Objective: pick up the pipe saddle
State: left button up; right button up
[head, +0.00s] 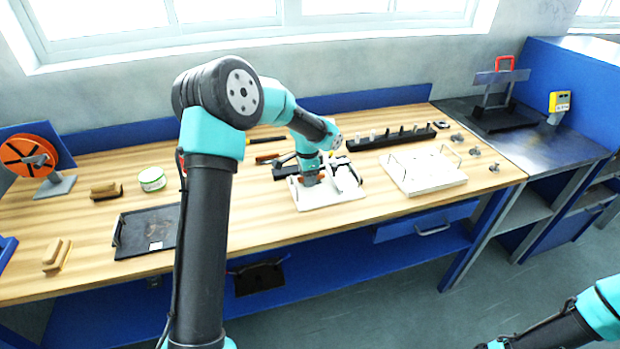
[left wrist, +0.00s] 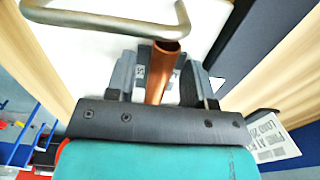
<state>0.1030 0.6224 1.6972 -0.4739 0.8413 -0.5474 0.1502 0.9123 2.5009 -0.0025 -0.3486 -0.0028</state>
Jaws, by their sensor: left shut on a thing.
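My left gripper (head: 311,182) is at the white board (head: 328,196) near the middle of the bench. In the left wrist view, its grey jaws (left wrist: 160,82) are shut on a narrow copper-coloured piece (left wrist: 163,72), which I take to be the pipe saddle. The piece runs up between the jaws, with its rounded end showing past them. Its lower part is hidden by the gripper body. I cannot tell whether it touches the board. My right arm (head: 598,312) shows at the lower right, with its gripper out of the picture.
A bent grey metal bar (left wrist: 108,18) passes close to the jaws. A second white board (head: 423,176) with wire loops lies to the right. A black rack (head: 390,138) with several pegs stands behind. A black tray (head: 148,230) and a green-white tin (head: 152,179) are at left.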

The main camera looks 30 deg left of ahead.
pick_arm(q)
jog(key=shift+r, duration=0.1)
jog(key=shift+r, duration=1.7)
jog(key=s+d, duration=0.2)
jog(key=s, duration=0.2)
jog(key=s+d+r, duration=0.1)
jog(key=s+d, duration=0.2)
jog(key=s, duration=0.2)
jog(key=s+d, duration=0.3)
jog(key=s, duration=0.1)
jog(key=shift+s+d+r, duration=0.1)
jog(key=shift+s+r, duration=0.1)
jog(key=shift+s, duration=0.2)
jog(key=shift+w, duration=0.15)
jog(key=shift+w+a+f, duration=0.35)
jog(key=shift+w+a, duration=0.25)
jog(key=shift+w, duration=0.35)
jog(key=shift+w+a+f, duration=0.35)
jog(key=shift+w+a, duration=0.2)
jog(key=shift+w, duration=0.4)
jog(key=shift+w+a+f, duration=0.35)
jog(key=shift+w+a, duration=0.25)
jog(key=shift+w, duration=0.35)
jog(key=shift+w+a, duration=0.1)
